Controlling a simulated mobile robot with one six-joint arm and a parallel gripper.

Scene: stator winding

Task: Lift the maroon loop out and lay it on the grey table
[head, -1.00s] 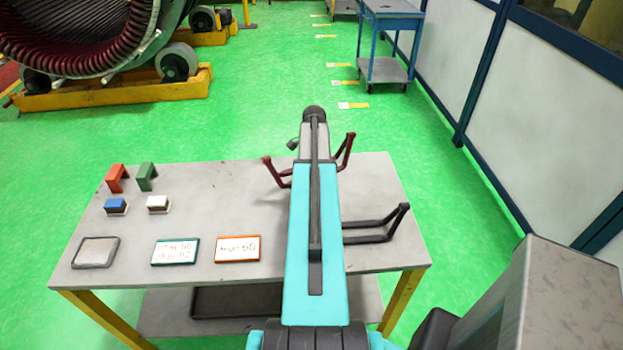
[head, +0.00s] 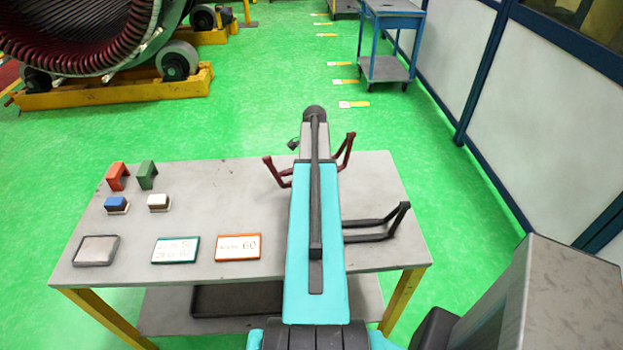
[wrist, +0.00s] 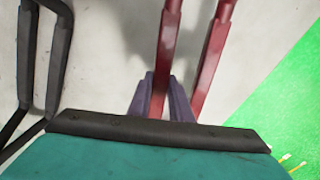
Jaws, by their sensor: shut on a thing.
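The maroon loop (head: 349,150) shows on both sides of my arm in the head view, over the far right part of the grey table (head: 230,185). Its middle is hidden behind the arm. In the wrist view the maroon loop (wrist: 211,60) appears as two red bars. My gripper (wrist: 161,92) is shut on the left bar, with a purple finger on each side of it. In the head view the gripper is hidden by my arm. I cannot tell whether the loop touches the tabletop.
A black loop (head: 372,237) lies right of my arm, near the table's right edge, close by in the wrist view. Red (head: 117,176) and green (head: 147,175) brackets, small blocks, a grey pad (head: 96,250) and two signs occupy the left part. The table's middle is clear.

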